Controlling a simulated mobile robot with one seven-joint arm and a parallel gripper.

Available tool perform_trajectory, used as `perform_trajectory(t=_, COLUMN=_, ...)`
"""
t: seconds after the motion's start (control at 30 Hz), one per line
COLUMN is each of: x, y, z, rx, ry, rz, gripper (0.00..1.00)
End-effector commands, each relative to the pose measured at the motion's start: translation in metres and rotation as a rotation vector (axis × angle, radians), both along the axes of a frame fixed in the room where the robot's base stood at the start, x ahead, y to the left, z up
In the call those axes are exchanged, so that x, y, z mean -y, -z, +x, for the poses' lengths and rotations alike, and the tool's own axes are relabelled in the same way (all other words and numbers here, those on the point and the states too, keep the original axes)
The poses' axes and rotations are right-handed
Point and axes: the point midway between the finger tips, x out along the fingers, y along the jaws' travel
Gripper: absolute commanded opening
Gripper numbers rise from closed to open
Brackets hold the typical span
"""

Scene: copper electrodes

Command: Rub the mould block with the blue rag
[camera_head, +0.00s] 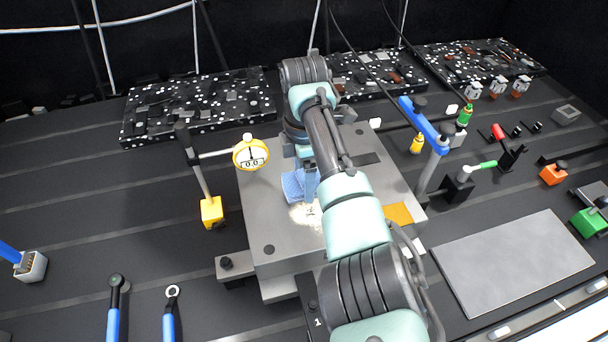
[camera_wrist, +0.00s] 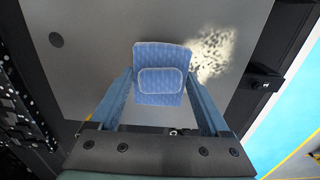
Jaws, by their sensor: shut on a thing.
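The mould block (camera_head: 275,240) is a large grey block in the middle of the head view; its flat top also fills the wrist view (camera_wrist: 90,50). A pale speckled patch (camera_wrist: 212,52) lies on its top, to the right of the rag in the wrist view. The blue rag (camera_wrist: 160,62) is a folded patterned pad, seen beside the patch in the head view too (camera_head: 292,186). My gripper (camera_wrist: 162,92) is shut on the rag, with one finger at each side. The rag is over the block's top; I cannot tell whether it touches. My arm hides part of the block.
A yellow dial gauge (camera_head: 251,154) on a stand is left of the block. A blue-topped clamp (camera_head: 425,125) stands close on the right. Two blue-handled tools (camera_head: 168,318) lie front left. A bare grey plate (camera_head: 513,262) lies at right.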

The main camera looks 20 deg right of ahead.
Motion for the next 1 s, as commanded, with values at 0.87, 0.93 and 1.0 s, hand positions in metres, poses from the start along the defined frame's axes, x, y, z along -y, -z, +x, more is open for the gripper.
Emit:
perform_trajectory(t=0.87, x=0.0, y=0.018, z=0.0, rx=-0.001, ry=0.0, rz=0.0, gripper=0.36)
perform_trajectory(t=0.93, x=0.0, y=0.02, z=0.0, rx=0.0, ry=0.0, rz=0.0, gripper=0.36)
perform_trajectory(t=1.0, x=0.0, y=0.02, z=0.0, rx=0.0, ry=0.0, rz=0.0, gripper=0.36)
